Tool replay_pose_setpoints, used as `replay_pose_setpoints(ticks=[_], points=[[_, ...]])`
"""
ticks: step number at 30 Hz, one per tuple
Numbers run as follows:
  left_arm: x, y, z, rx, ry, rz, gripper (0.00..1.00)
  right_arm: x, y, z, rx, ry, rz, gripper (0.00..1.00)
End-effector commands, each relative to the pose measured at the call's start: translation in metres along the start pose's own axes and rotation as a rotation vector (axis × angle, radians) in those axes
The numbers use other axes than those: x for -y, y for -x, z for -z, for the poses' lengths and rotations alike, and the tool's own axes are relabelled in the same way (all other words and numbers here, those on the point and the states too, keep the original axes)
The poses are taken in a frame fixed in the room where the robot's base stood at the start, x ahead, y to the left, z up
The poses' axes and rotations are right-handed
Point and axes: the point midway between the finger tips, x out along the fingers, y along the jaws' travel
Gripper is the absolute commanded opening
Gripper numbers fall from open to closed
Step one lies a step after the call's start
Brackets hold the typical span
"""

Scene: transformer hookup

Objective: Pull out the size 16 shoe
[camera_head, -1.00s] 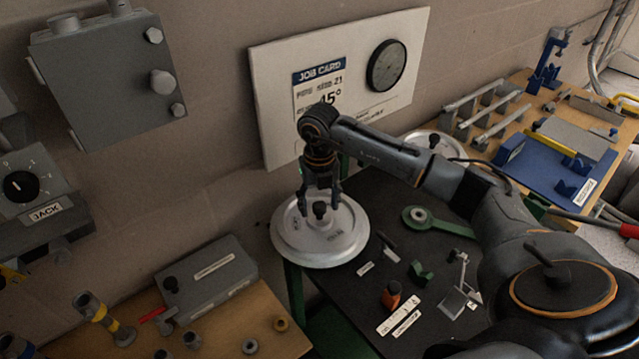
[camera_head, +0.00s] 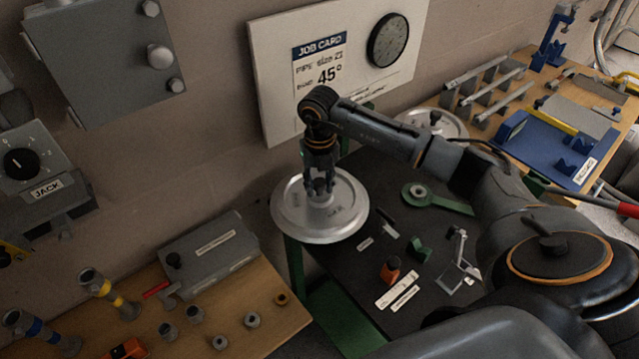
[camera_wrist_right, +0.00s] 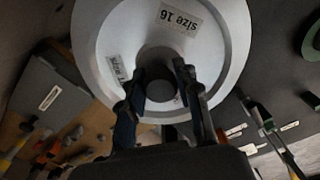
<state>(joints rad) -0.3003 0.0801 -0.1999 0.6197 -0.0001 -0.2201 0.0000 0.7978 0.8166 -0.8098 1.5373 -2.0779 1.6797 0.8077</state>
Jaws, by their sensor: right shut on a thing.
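The size 16 shoe (camera_head: 345,224) is a round silver disc with a raised centre knob, lying at the left back corner of the dark table. Its "size 16" label shows in the right wrist view, where the disc (camera_wrist_right: 215,50) fills the top middle. My right gripper (camera_head: 320,190) points down over the disc and is shut on its centre knob. In the right wrist view the two fingers (camera_wrist_right: 160,95) stand on either side of the knob. The disc appears to rest flat. My left gripper is not in view.
A second silver disc (camera_head: 440,124) lies behind my right arm. A green-handled tool (camera_head: 425,197), an orange-and-black item (camera_head: 390,270) and white labels lie on the dark table (camera_head: 350,278). A job card board (camera_head: 270,80) leans behind the shoe. A wooden bench (camera_head: 250,300) is at front left.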

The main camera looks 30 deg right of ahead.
Motion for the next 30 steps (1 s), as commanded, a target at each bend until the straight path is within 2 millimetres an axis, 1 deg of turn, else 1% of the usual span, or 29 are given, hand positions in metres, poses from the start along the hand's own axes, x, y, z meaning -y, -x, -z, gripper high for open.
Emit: replay_pose_setpoints(ticks=[1, 3, 11, 30], points=[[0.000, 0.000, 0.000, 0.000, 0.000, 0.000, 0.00, 0.000, 0.001, -0.001, 0.002, 0.000, -0.001, 0.12], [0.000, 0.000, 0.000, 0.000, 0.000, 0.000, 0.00, 0.000, 0.001, -0.001, 0.002, 0.000, -0.001, 0.00], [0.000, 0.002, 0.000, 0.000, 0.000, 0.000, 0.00, 0.000, 0.003, -0.001, 0.002, -0.001, -0.001, 0.00], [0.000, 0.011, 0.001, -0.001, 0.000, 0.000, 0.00, 0.000, 0.018, -0.001, 0.003, -0.001, -0.002, 0.00]])
